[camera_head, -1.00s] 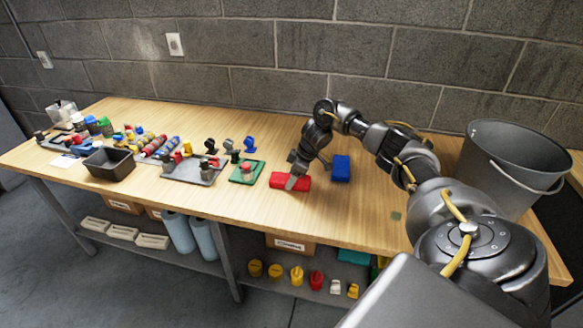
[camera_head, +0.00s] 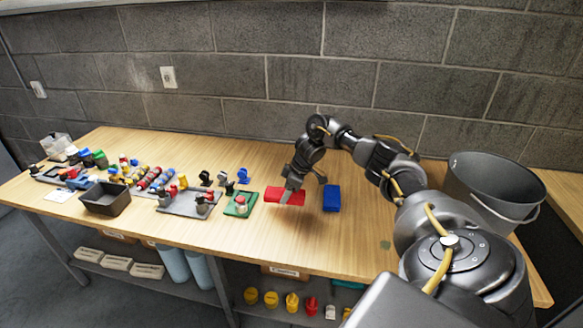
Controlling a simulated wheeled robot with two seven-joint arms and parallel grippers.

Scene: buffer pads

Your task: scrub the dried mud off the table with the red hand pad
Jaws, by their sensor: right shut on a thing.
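The red hand pad (camera_head: 273,193) is at the middle of the wooden table, between a green tray and a blue pad. My right gripper (camera_head: 290,196) reaches down over it from the right and is shut on it. Whether the pad touches the table or hangs slightly above it is hard to tell. A small dull greenish-brown patch (camera_head: 386,244), which looks like the dried mud, lies on the table near the front edge, to the right of the pad. My left gripper is not in view.
The blue pad (camera_head: 332,198) lies just right of the red one. A green tray (camera_head: 240,205), grey tray (camera_head: 182,207) and dark bin (camera_head: 106,199) stand to the left. A grey bucket (camera_head: 490,185) stands at the right. The table (camera_head: 330,240) is clear around the patch.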

